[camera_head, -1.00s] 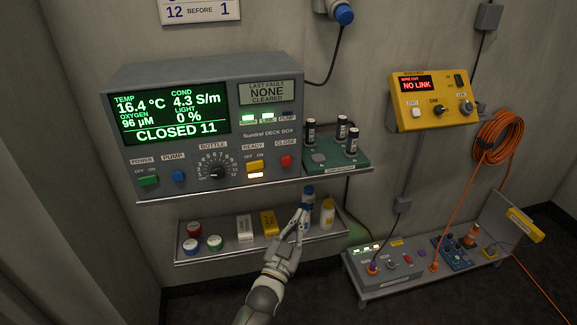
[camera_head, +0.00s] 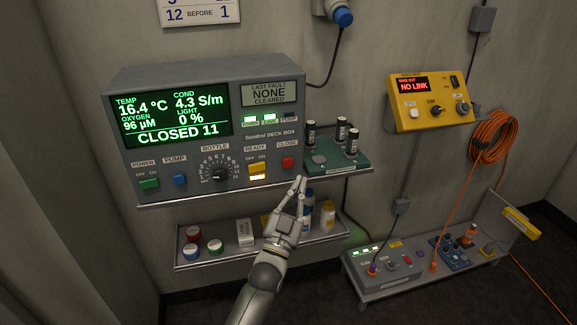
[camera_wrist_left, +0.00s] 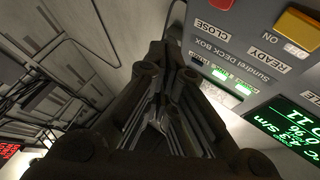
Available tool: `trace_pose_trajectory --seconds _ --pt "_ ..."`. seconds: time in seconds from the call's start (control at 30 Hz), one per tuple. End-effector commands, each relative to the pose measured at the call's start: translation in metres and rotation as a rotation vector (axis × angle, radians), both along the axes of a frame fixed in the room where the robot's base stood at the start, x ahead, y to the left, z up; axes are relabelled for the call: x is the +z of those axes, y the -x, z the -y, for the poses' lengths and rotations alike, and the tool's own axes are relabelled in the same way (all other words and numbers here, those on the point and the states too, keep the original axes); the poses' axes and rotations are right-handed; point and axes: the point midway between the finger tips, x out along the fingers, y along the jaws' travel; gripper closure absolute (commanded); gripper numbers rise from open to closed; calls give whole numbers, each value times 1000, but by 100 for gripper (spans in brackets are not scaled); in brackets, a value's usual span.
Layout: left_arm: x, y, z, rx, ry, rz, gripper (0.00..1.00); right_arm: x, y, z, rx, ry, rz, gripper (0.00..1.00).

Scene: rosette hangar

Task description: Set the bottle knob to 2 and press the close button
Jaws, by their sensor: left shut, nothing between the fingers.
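The grey deck box (camera_head: 125,90) stands on the upper shelf, its screen (camera_head: 172,115) reading CLOSED 11. Its black bottle knob (camera_head: 219,174) sits in the front panel inside a white number scale; its exact pointer setting is too small to tell. The red close button (camera_head: 288,162) is at the panel's right end; it also shows at the top of the left wrist view (camera_wrist_left: 221,4). My left gripper (camera_head: 300,181) is shut and empty, pointing up just below the close button, apart from it in the picture. My right gripper is not in view.
The yellow ready switch (camera_head: 257,169) is left of the close button. A green tray (camera_head: 322,163) with black-capped vials is right of the box. The lower shelf (camera_head: 217,257) holds jars and bottles, partly behind my arm. A yellow box (camera_head: 432,118) reads NO LINK.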

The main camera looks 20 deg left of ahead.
Motion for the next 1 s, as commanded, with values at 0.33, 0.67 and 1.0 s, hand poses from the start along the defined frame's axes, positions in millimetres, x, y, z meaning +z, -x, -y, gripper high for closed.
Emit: trace_pose_trajectory --seconds 0.33,0.67,1.0 --pt "-3 -41 -28 1 -1 2 100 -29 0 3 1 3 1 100" --pt "-1 -61 -41 0 1 -1 100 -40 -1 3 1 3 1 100" --pt "0 -62 -42 0 1 -1 100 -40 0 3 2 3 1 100"
